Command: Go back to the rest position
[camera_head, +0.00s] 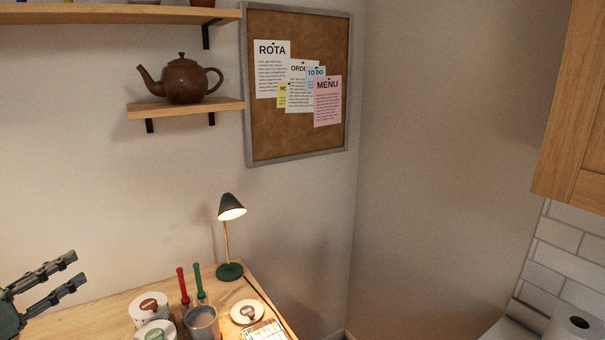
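My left gripper (62,276) comes in at the lower left edge of the head view. Its two dark fingers are spread apart with nothing between them, so it is open and empty. It is in front of the wall, left of the wooden table (104,318) and the things on it. Most of my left arm is outside the picture. My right gripper is not in view.
On the table are a lit green lamp (229,240), a grey cup (202,322), red (183,287) and green (200,284) handled tools, and round labelled containers (149,306). A teapot (181,80) stands on a wall shelf. A cabinet (577,120) hangs at right.

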